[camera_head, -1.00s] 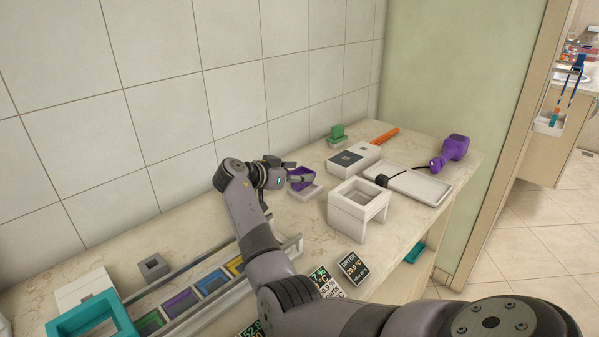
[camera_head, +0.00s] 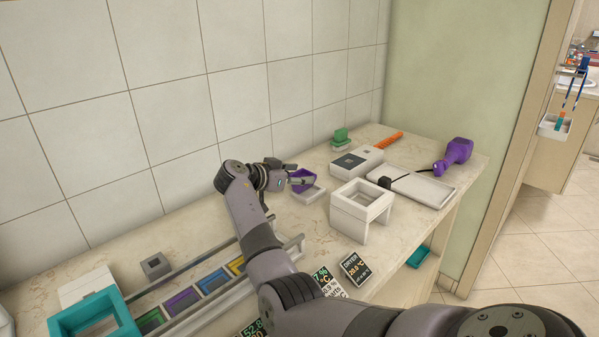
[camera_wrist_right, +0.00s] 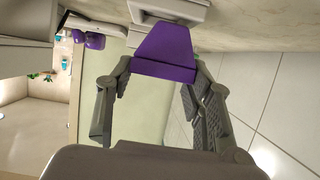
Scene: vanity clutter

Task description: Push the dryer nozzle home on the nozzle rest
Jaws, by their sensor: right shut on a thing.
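My right gripper (camera_head: 288,179) is shut on the purple dryer nozzle (camera_head: 304,178). In the right wrist view the nozzle (camera_wrist_right: 164,48) is a tapered purple piece between the two fingers, its narrower end towards the white nozzle rest (camera_wrist_right: 178,10). In the head view the nozzle is at the low white rest (camera_head: 312,196) on the counter, partly covering it. The fingers hide part of the nozzle, and I cannot tell how deep it sits. My left gripper is in neither view.
A white open frame stand (camera_head: 350,222) stands close to the right of the rest. Behind are a white box (camera_head: 350,163) and a green block (camera_head: 341,135). A purple dryer (camera_head: 456,152) is by a white tray (camera_head: 430,192). The tiled wall (camera_head: 230,100) runs along the back.

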